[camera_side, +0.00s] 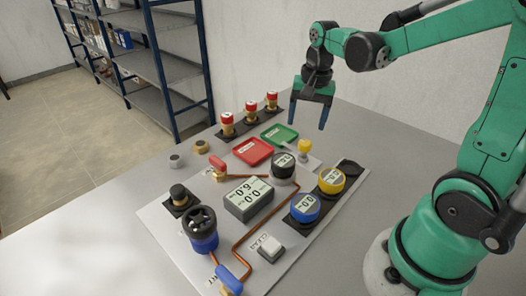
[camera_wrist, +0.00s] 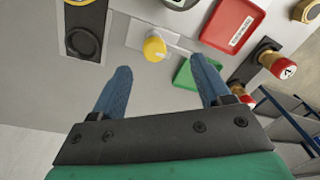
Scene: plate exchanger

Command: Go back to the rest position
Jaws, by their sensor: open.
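My gripper (camera_side: 309,115) is open and empty, with its blue fingers pointing down above the back right part of the panel. In the wrist view my gripper (camera_wrist: 165,88) shows both fingers spread with nothing between the tips. A yellow knob (camera_side: 304,147) on a pale lever stands on the panel below and in front of it, and also shows in the wrist view (camera_wrist: 155,47). The green tray (camera_side: 280,134) lies near it, partly hidden by a finger in the wrist view. The red tray (camera_side: 253,151) lies to its left.
The panel (camera_side: 163,232) holds a grey display box (camera_side: 249,198), a blue gauge (camera_side: 305,207), a yellow gauge (camera_side: 331,181) and copper pipes. Several red-topped valves (camera_side: 227,124) stand at the back edge. A blue shelf (camera_side: 160,70) stands behind. The space around my gripper is clear.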

